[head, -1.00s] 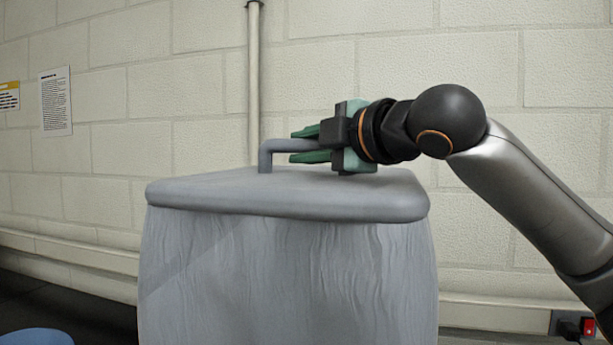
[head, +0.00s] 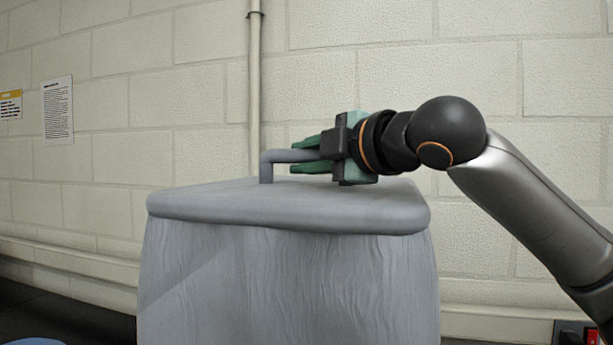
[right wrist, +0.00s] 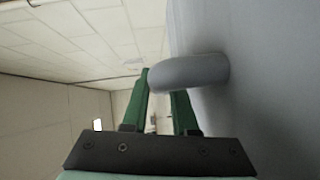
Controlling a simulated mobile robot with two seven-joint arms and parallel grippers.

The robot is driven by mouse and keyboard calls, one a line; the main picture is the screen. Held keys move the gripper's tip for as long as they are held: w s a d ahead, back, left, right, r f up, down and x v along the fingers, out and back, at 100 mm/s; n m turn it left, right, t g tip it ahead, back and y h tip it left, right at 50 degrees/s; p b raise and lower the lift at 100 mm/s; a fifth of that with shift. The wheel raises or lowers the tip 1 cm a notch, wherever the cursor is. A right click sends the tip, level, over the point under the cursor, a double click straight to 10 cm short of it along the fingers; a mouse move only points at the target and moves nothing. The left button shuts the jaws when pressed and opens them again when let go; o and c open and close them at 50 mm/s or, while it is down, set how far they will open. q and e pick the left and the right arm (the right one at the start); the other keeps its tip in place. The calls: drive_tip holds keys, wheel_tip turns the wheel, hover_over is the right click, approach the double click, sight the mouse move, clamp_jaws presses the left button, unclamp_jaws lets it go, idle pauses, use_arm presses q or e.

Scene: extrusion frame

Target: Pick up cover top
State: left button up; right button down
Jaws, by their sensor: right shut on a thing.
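The cover top (head: 290,212) is a grey slab with rounded edges, lying on a grey box-like body (head: 290,285) in the head view. A grey bar handle (head: 275,157) rises from its top. My right gripper (head: 308,156) comes in from the right, with green fingers shut on the handle. In the right wrist view the handle (right wrist: 188,72) passes between the green fingers (right wrist: 160,90), and the grey cover surface (right wrist: 265,70) fills the right side. The handle's far end is hidden behind the gripper. My left gripper is not in view.
A pale block wall (head: 190,100) with a vertical pipe (head: 254,90) stands behind the box. Paper notices (head: 57,108) hang on the wall at left. A blue object (head: 38,341) shows at the bottom left edge. Room above the cover is clear.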

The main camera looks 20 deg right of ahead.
drive_tip(key=shift+r, duration=0.15)
wheel_tip(320, 180, up, 10)
drive_tip(key=shift+f, duration=0.1)
idle(0.3)
drive_tip(key=c, duration=1.3)
unclamp_jaws()
clamp_jaws()
wheel_tip(320, 180, down, 7)
drive_tip(key=b, duration=0.4)
drive_tip(key=shift+r, duration=0.2)
